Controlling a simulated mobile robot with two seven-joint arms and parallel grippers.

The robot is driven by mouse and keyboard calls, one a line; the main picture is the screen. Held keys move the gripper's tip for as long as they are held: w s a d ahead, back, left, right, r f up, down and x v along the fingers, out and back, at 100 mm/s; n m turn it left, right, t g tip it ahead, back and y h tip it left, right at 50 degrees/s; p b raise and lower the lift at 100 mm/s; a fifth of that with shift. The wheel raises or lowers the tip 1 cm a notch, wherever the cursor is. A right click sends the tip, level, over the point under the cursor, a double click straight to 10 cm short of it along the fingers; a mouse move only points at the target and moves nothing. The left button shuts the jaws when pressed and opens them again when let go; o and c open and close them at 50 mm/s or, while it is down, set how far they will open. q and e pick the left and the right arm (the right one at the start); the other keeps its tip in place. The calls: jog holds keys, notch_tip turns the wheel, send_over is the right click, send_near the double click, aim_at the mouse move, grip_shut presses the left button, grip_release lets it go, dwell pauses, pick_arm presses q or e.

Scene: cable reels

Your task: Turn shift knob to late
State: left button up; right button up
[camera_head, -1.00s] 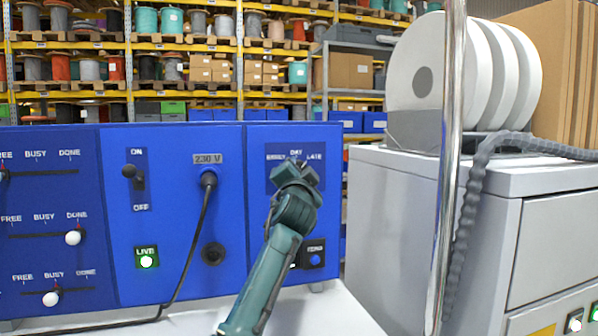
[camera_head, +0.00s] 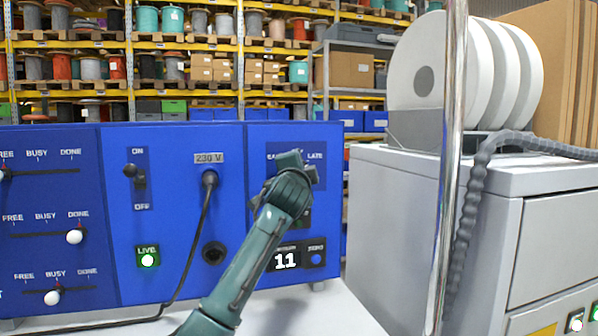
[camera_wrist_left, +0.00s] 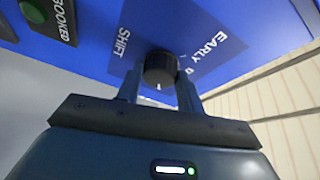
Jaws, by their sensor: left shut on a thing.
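The shift knob (camera_wrist_left: 160,68) is a black round knob on the blue panel in the left wrist view. A small white mark shows on its side facing my gripper. The words SHIFT and EARLY are readable beside it. My left gripper (camera_wrist_left: 160,92) has one finger on each side of the knob and is shut on it. In the head view my left gripper (camera_head: 306,172) is in front of the shift label plate (camera_head: 283,149), hiding the knob and part of the lettering; LATE shows at the upper right. My right gripper is not in view.
Below the gripper is a counter (camera_head: 285,261) reading 11, with a ZERO button (camera_head: 316,259) beside it. A cable (camera_head: 205,215) hangs from the 230 V socket. A chrome pole (camera_head: 452,170) and a grey cabinet (camera_head: 420,220) stand to the right.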

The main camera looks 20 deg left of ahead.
pick_arm(q)
jog(key=o, duration=1)
jog(key=b+v, duration=0.4)
jog(key=v, duration=0.9)
jog(key=shift+s+d+f, duration=0.1)
jog(key=shift+s+f, duration=0.05)
